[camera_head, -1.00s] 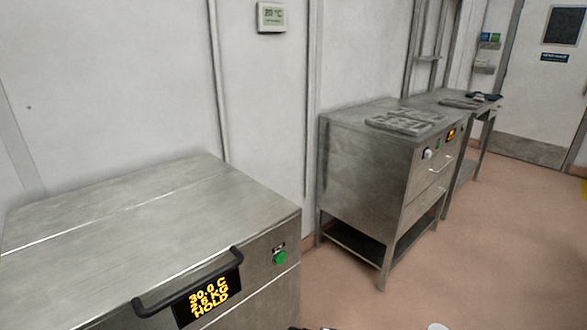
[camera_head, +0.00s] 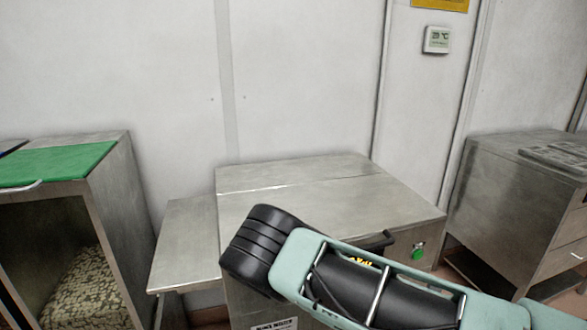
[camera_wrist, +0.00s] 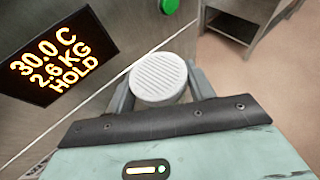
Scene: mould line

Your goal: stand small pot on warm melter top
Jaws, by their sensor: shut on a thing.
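The small pot (camera_wrist: 158,78) is white and round with a ribbed top, seen from above in the wrist view. My gripper (camera_wrist: 162,84) is shut on it, a finger at either side. The pot appears in front of the melter's steel front, near its display (camera_wrist: 55,57), which reads 30.0 C, 2.6 KG, HOLD. The melter top (camera_head: 290,183) is a flat, bare steel surface in the head view. My arm crosses in front of the melter there and hides part of its front. The gripper and pot are not visible in the head view.
A lower steel side shelf (camera_head: 183,240) adjoins the melter's left. Further left stands an open cabinet (camera_head: 125,190) with a green mat (camera_head: 60,163) on top. Another steel unit (camera_head: 500,200) stands right, carrying moulds (camera_head: 560,155). The wall is close behind the melter.

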